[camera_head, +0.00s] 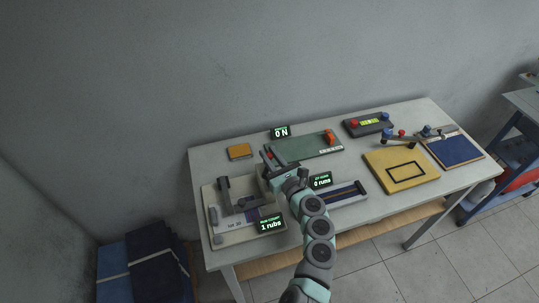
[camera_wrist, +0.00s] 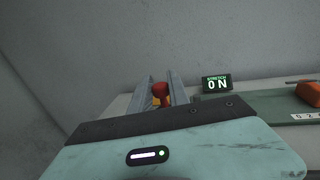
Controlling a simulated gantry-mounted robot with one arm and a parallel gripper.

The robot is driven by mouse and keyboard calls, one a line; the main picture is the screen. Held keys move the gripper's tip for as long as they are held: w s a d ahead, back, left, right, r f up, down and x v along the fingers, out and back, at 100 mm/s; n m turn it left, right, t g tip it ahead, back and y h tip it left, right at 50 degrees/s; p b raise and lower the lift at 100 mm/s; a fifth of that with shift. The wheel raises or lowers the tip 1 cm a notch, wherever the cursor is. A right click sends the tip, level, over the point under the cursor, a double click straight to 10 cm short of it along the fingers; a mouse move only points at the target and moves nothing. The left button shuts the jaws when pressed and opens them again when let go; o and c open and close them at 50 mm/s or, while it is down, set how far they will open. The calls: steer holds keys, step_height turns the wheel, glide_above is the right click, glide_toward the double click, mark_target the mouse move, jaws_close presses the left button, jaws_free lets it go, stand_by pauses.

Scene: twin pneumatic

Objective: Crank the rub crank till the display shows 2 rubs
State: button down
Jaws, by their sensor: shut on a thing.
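The rub tester (camera_head: 218,235) is a pale board at the table's left front, with a dark grey arm and block on it. Its display (camera_head: 270,224) reads "1 rubs". My gripper (camera_head: 270,158) is at the far right of this board. In the wrist view, a red knob (camera_wrist: 160,89) sits between the two grey fingers of my gripper (camera_wrist: 161,88), which are shut on it. I take it to be the handle of the rub crank. A yellowish part shows just below the knob. The rest of the crank is mostly hidden by my gripper and arm.
A green stretch board (camera_head: 305,147) with an orange block lies behind; its display (camera_head: 280,132) reads "0 N". Another display (camera_head: 320,180) reads "0 runs". A yellow board (camera_head: 400,183) and a blue pad (camera_head: 453,151) lie to the right. A small orange block (camera_head: 240,151) lies at the back left.

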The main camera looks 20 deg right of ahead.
steer(key=shift+r+h, duration=0.1)
steer(key=shift+h, duration=0.2)
steer(key=shift+s+d+m+p, duration=0.1)
steer(key=shift+m+p, duration=0.2)
steer(key=m+h, duration=0.2)
steer(key=h, duration=0.1)
steer(key=shift+s+d+p, duration=0.15)
steer(key=shift+s+p, duration=0.1)
steer(key=shift+p, duration=0.15)
steer(key=s+m+g+h+b, duration=0.6)
steer(key=m+g+h+b, duration=1)
steer(key=b, duration=1.1)
steer(key=shift+g+h, duration=0.3)
steer(key=shift+g, duration=0.1)
steer(key=shift+s, duration=0.15)
